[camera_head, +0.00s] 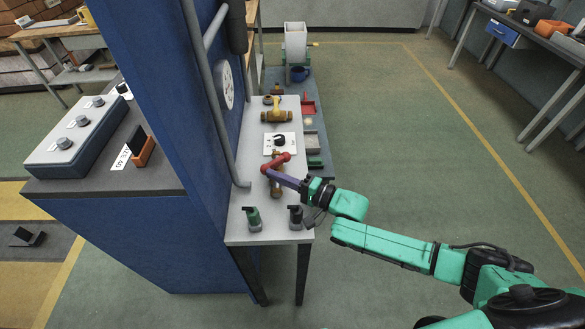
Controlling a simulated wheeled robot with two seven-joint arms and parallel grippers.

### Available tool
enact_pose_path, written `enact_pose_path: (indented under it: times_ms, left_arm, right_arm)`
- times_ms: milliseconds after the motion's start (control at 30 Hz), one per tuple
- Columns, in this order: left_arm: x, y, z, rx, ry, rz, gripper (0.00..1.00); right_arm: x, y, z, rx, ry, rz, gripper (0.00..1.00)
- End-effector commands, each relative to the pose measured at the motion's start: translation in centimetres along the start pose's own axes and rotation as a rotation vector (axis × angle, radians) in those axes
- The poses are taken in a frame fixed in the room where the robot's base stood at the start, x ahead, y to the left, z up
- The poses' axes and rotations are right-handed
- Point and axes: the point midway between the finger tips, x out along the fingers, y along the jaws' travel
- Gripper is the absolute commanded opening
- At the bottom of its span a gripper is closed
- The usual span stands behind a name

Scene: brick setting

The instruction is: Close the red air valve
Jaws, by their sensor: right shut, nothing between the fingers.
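The red air valve has a bent red handle (278,159) on a brass body (277,188), in the middle of the narrow grey bench. My right arm reaches in from the lower right. My right gripper (273,174) is shut and empty, with its purplish fingers against or just beside the near end of the red handle; I cannot tell whether they touch. The fingers hide part of the brass body. My left gripper is not in view.
A yellow-handled brass valve (277,113) and a black knob on a white plate (280,140) sit farther back on the bench. Green (253,218) and black (296,216) fittings stand at the front. A blue panel (165,130) with a grey pipe rises at left. The floor at right is clear.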

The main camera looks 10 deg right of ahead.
Motion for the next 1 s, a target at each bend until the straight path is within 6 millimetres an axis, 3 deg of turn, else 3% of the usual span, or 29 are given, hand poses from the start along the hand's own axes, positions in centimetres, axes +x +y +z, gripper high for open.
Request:
enact_pose_path:
  times_ms: [400,1000]
  left_arm:
    - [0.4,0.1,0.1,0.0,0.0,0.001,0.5]
    - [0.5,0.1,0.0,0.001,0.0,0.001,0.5]
  right_arm:
    - [1.3,0.0,0.6,0.0,0.0,0.0,0.0]
    - [1.5,0.0,0.6,-0.001,0.0,0.0,0.0]
